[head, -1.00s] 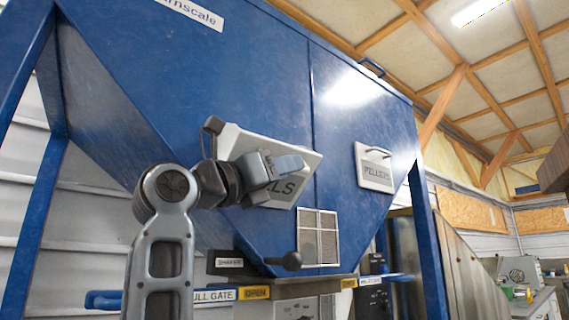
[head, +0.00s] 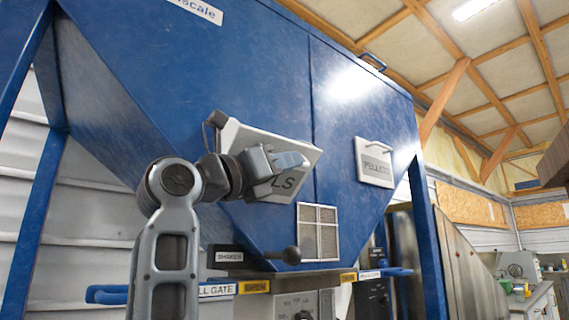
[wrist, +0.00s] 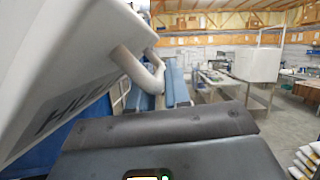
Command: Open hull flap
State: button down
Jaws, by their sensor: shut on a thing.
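The hull flap (head: 302,158) is a pale grey panel on the left part of the blue hopper. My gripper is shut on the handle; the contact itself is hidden.
A second flap (head: 375,163), labelled "PELLETS", lies flat on the hopper to the right. Below are a mesh window (head: 317,232), a black-knobbed shaker lever (head: 291,254) and blue gate handles (head: 397,271). A bench (wrist: 230,85) stands far off, with open floor before it.

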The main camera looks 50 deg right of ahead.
jog(key=shift+r, duration=0.1)
jog(key=shift+w+d+r, duration=0.1)
jog(key=shift+w+r, duration=0.15)
jog(key=shift+r, duration=0.25)
jog(key=shift+w+d+r, duration=0.1)
jog(key=shift+w+r, duration=0.1)
jog(key=shift+r, duration=0.25)
jog(key=c, duration=1.2)
grip_release()
jog(key=shift+o, duration=0.2)
jog(key=shift+a, duration=0.1)
jog(key=b+v, duration=0.1)
jog(key=v, duration=0.6)
jog(key=shift+a+f+b, duration=0.2)
jog(key=shift+a+b, duration=0.15)
jog(key=shift+b, duration=0.05)
